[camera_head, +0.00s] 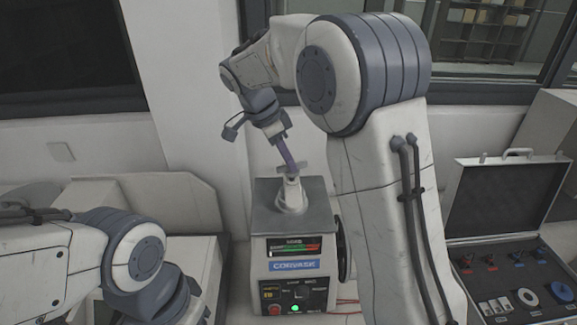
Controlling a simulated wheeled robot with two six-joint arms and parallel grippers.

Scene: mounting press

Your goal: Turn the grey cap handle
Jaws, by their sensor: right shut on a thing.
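The mounting press (292,247) stands in the middle, with a display and a blue label on its front. On its grey top is a light conical neck (291,195) with the grey cap handle (296,163) above it. My right arm reaches over from the right, and its gripper (289,165) points down, shut on the grey cap handle. The fingertips are small and partly merge with the handle. My left arm is at the lower left, and its gripper is not visible.
An open case (497,158) with red, blue and white parts lies at the right. Pale boxes or panels (160,205) stand left of the press. A wall and windows are behind. A dark round wheel shows at the press's right side, partly hidden by my right arm.

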